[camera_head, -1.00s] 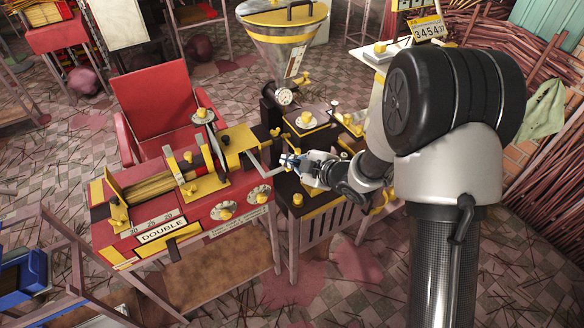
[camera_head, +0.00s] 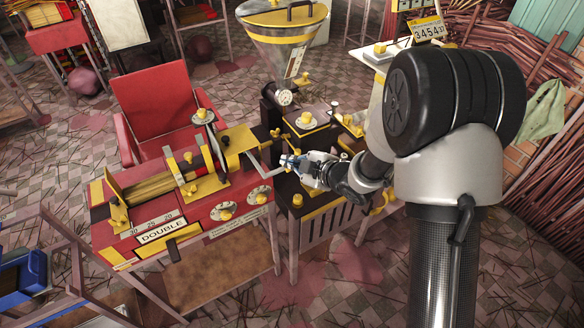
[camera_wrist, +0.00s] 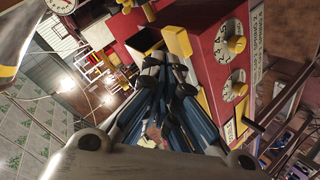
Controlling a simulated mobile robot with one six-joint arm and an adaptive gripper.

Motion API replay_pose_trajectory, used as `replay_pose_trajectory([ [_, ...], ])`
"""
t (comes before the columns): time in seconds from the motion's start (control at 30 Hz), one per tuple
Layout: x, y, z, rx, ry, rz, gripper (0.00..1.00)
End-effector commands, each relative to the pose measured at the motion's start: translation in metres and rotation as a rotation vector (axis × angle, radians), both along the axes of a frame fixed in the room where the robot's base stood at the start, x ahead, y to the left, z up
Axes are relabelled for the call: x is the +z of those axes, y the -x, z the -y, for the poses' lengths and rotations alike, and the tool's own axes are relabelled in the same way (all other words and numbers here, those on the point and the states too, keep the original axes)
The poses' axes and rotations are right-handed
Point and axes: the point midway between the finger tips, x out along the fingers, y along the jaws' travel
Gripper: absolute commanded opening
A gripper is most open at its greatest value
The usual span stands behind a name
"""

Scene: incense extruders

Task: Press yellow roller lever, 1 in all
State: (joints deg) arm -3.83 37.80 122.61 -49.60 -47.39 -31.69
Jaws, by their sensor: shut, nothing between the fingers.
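My gripper (camera_head: 286,160) is shut and empty, at the right end of the red machine (camera_head: 188,225) beside a pale bent arm (camera_head: 263,166). In the wrist view my gripper (camera_wrist: 168,66) has its blue-grey fingers together, close to a yellow block (camera_wrist: 178,42) on the red machine's edge. Whether the fingertips touch the block or the bent arm I cannot tell. Several yellow parts are near, among them a yellow plate (camera_head: 238,139) and yellow knobs. I cannot tell which one is the roller lever; the fingers and wrist hide part of this area.
A dark machine (camera_head: 318,190) with yellow trim stands right of the red one, under and behind my gripper. A yellow-rimmed hopper (camera_head: 283,38) rises behind. A red chair (camera_head: 155,105) is at the back left. Open floor lies in front.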

Motion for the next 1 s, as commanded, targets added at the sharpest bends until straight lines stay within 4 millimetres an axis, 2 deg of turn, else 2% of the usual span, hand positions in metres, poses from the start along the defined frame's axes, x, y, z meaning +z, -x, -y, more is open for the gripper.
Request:
replay_pose_trajectory([
  [0.23, -0.009, -0.002, -0.001, 0.000, 0.000, 0.000, 0.00],
  [1.0, -0.013, -0.003, -0.002, 0.000, 0.000, 0.000, 0.00],
])
